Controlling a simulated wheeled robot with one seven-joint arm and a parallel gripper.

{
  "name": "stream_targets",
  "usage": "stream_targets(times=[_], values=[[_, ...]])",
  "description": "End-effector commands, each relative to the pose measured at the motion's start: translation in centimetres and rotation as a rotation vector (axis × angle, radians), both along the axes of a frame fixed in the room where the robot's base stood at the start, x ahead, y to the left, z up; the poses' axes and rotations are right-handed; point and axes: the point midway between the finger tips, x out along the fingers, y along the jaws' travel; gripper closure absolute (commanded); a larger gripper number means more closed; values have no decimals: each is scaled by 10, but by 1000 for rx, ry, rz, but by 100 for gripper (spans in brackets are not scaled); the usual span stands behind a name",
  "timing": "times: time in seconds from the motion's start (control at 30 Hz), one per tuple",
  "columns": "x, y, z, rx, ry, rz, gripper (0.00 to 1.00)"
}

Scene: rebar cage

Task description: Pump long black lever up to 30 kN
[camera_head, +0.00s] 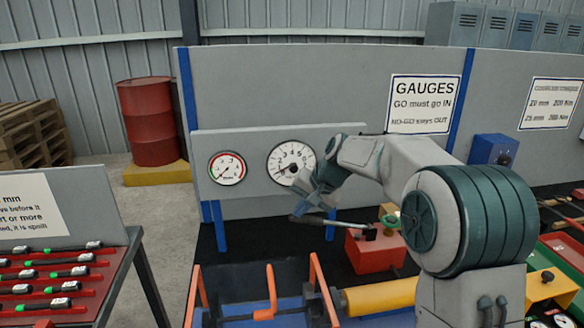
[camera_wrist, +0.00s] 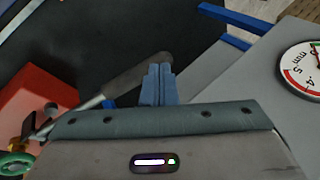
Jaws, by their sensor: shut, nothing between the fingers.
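The long black lever (camera_head: 318,222) reaches left from the red pump block (camera_head: 375,252), its dark grip end free. In the wrist view the lever (camera_wrist: 132,78) rises to the right from the red block (camera_wrist: 35,85) and passes behind my finger tips. My gripper (camera_head: 303,206) is shut and empty, right at the grip in the picture; whether it touches the lever I cannot tell. In the wrist view its blue fingers (camera_wrist: 159,72) are together. The large white dial gauge (camera_head: 291,163) is on the panel behind, partly covered by my wrist; its reading is too small to tell surely.
A smaller gauge with a red arc (camera_head: 227,168) is left of the large dial. A green handwheel (camera_head: 391,220) is on the pump. An orange-handled rig with a yellow cylinder (camera_head: 380,297) lies in front. A rack of tools (camera_head: 50,280) stands at left.

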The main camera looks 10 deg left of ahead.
Motion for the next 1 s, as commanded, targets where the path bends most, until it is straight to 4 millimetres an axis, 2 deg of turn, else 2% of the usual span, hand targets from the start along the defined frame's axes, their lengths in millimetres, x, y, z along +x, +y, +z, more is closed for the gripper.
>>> stream_targets(times=[0.23, 0.5, 0.83, 1.0], values=[[0, 0, -1, 0, 0, 0, 100], [-1, 3, -14, -1, 0, 0, 100], [-1, 3, -14, -1, 1, -1, 100], [-1, 5, -23, -1, 1, -1, 100]])
